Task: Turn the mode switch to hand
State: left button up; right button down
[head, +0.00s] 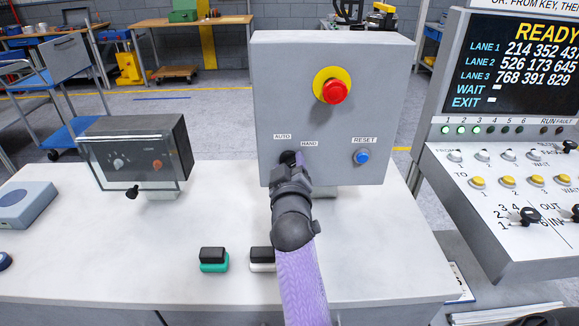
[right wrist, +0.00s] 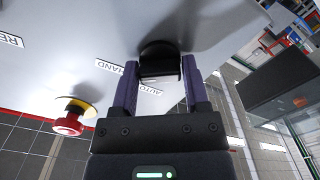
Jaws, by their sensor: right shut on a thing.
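The grey control box (head: 385,100) stands upright on the white bench. Its mode switch (head: 287,157) is a black knob low on the front face, below the AUTO (head: 282,136) and HAND (head: 309,144) labels. My right gripper (head: 292,168) reaches up to the knob from the front and hides most of it. In the right wrist view the black knob (right wrist: 160,62) sits between the two fingers of the gripper, which is shut on it. I cannot tell which label the knob points to. My left gripper is not in view.
The box also carries a red emergency button (head: 334,91) and a blue RESET button (head: 361,157). A clear-covered case (head: 135,155) stands to the left. A lane console (head: 500,190) is at the right.

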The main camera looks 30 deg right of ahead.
jog(key=shift+f+m, duration=0.1)
jog(key=shift+m, duration=0.6)
jog(key=shift+c, duration=0.8)
grip_release()
